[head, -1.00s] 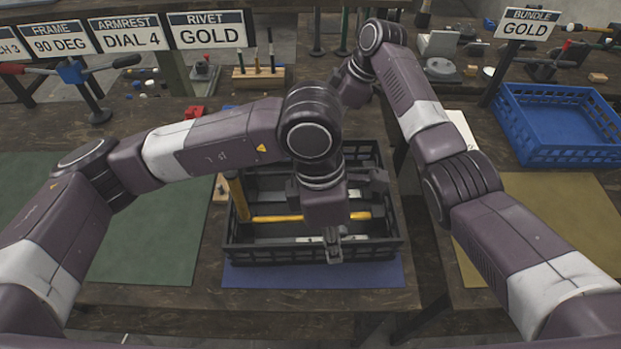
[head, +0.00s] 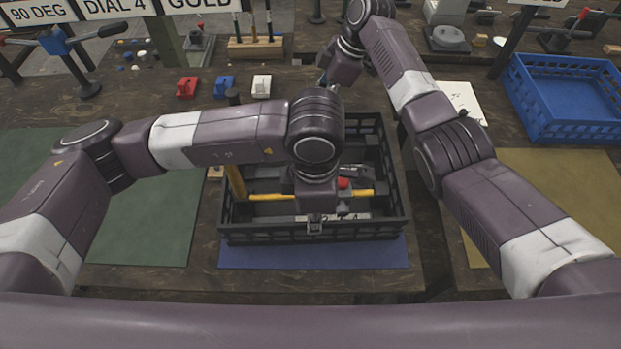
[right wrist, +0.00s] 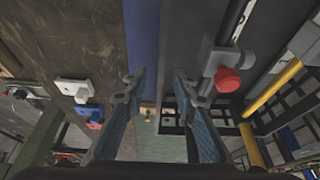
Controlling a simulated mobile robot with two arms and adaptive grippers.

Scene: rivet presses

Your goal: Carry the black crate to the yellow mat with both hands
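The black crate (head: 232,232) stands on the blue mat (head: 300,258) mid-table, with a yellow-handled hammer (head: 268,196) and other tools inside. The yellow mat (head: 560,185) lies to the right, partly covered by my right arm. My left gripper (head: 315,224) points down at the crate's near rim; its finger gap is too small to tell. My right gripper (head: 326,80) is by the crate's far side, mostly hidden by the arm. In the right wrist view my right gripper (right wrist: 160,76) has its fingers apart, with nothing seen held, over the mat strip and the crate's edge.
A blue crate (head: 570,130) stands behind the yellow mat. A green mat (head: 150,225) lies at left. Red (head: 187,87), blue (head: 224,85) and white (head: 261,85) blocks stand behind the crate. A dark gap separates the two tables.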

